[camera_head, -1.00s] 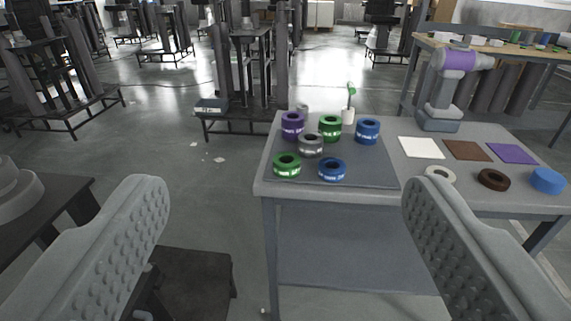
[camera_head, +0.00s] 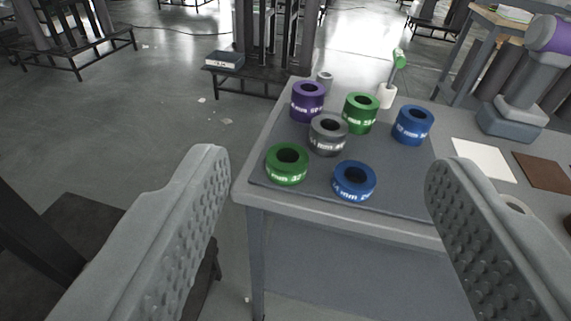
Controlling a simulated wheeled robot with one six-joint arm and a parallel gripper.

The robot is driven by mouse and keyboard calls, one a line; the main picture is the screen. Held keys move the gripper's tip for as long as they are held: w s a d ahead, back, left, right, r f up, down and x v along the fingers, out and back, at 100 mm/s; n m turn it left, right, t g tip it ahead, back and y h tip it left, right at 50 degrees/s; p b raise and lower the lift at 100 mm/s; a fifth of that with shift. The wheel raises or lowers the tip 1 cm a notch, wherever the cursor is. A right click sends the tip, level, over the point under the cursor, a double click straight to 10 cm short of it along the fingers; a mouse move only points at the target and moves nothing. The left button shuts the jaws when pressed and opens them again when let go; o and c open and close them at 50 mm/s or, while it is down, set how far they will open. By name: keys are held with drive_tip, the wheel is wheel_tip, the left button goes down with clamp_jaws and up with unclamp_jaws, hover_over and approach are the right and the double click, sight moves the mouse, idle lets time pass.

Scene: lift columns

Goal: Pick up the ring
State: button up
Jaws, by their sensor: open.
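Several thick rings with white printing stand on a dark mat on a grey table. A purple ring (camera_head: 307,101) is at the back left, a green ring (camera_head: 360,113) at the back middle and a blue ring (camera_head: 413,125) at the back right. A grey ring (camera_head: 328,135) is in the middle. Another green ring (camera_head: 287,164) is at the front left and another blue ring (camera_head: 354,181) at the front right. My gripper (camera_head: 322,170) is open and empty. Its fingers frame the front of the table and are apart from all the rings.
A white square (camera_head: 482,159) and a brown square (camera_head: 546,172) lie right of the mat (camera_head: 400,190). A white holder (camera_head: 386,96) with a green-topped item stands behind the rings. A grey and purple arm device (camera_head: 515,115) stands at the back right. Open floor lies to the left.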

drive_tip(key=w+f+n+g+y, duration=0.1)
drive_tip(key=w+f+g+y, duration=0.2)
drive_tip(key=w+f, duration=0.8)
approach(286, 152)
drive_tip(key=x, duration=0.4)
drive_tip(key=shift+a, duration=0.25)
drive_tip(key=shift+d+x, duration=0.2)
drive_tip(key=shift+x, duration=2.85)
drive_tip(key=c, duration=0.9)
